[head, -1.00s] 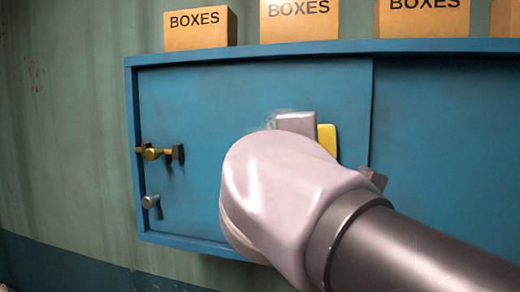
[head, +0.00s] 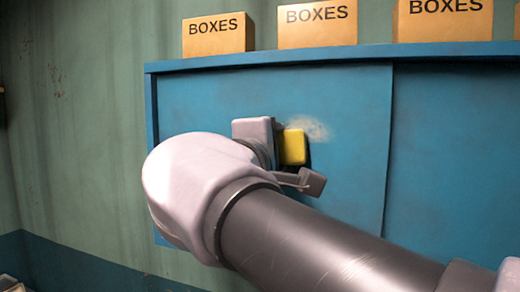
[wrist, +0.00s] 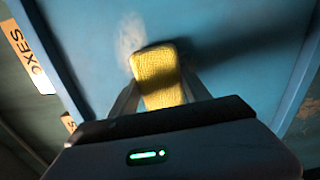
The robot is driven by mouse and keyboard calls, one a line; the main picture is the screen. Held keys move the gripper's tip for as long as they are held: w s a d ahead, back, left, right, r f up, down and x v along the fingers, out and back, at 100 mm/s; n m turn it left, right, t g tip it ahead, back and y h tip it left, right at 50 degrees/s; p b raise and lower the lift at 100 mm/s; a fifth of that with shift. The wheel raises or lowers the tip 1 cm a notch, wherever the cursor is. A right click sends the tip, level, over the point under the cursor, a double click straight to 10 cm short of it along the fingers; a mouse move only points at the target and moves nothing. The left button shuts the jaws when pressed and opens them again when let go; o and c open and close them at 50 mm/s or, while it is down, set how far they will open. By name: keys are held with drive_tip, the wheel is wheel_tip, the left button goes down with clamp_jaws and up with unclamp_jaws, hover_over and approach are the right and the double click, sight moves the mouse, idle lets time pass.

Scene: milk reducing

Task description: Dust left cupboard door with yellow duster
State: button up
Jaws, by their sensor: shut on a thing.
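The left cupboard door (head: 350,160) is a flat blue panel and looks shut. A pale dusty smudge (head: 312,127) marks it; it also shows in the wrist view (wrist: 130,34). The yellow duster (head: 294,147) is a small block just left of and below the smudge. In the wrist view the duster (wrist: 158,72) sits between the fingers of my gripper (wrist: 160,88), which is shut on it. Its far end is at or very near the door; I cannot tell whether it touches. My arm hides the door's lower left part and the latches there.
Cardboard boxes (head: 318,25) labelled BOXES stand on top of the cupboard. A second blue door (head: 455,170) is on the right. The green wall (head: 75,130) to the left is clear.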

sight(338, 139)
drive_tip(key=a, duration=0.1)
drive_tip(key=a+r+p, duration=0.1)
drive_tip(key=w+a, duration=0.1)
drive_tip(key=shift+w+a+r+p, duration=0.1)
drive_tip(key=shift+a+r+p, duration=0.1)
drive_tip(key=shift+r+p, duration=0.2)
drive_tip(key=shift+d, duration=0.15)
drive_tip(key=shift+s+d+f+b, duration=0.2)
drive_tip(key=shift+d+b, duration=0.2)
drive_tip(key=shift+b, duration=0.05)
drive_tip(key=shift+s+d+b, duration=0.3)
drive_tip(key=shift+d+b, duration=0.1)
drive_tip(key=shift+d, duration=0.4)
drive_tip(key=shift+s+d+b, duration=0.25)
drive_tip(key=shift+d+b, duration=0.1)
drive_tip(key=shift+d, duration=0.45)
drive_tip(key=shift+s+d+r+b, duration=0.1)
drive_tip(key=shift+s+d+b, duration=0.4)
drive_tip(key=shift+d, duration=0.95)
drive_tip(key=shift+s+d+b, duration=0.25)
drive_tip(key=shift+s+d, duration=0.3)
drive_tip(key=shift+d, duration=0.9)
drive_tip(key=shift+s+d+r+b, duration=0.1)
drive_tip(key=shift+s+d+b, duration=0.4)
drive_tip(key=shift+d, duration=0.95)
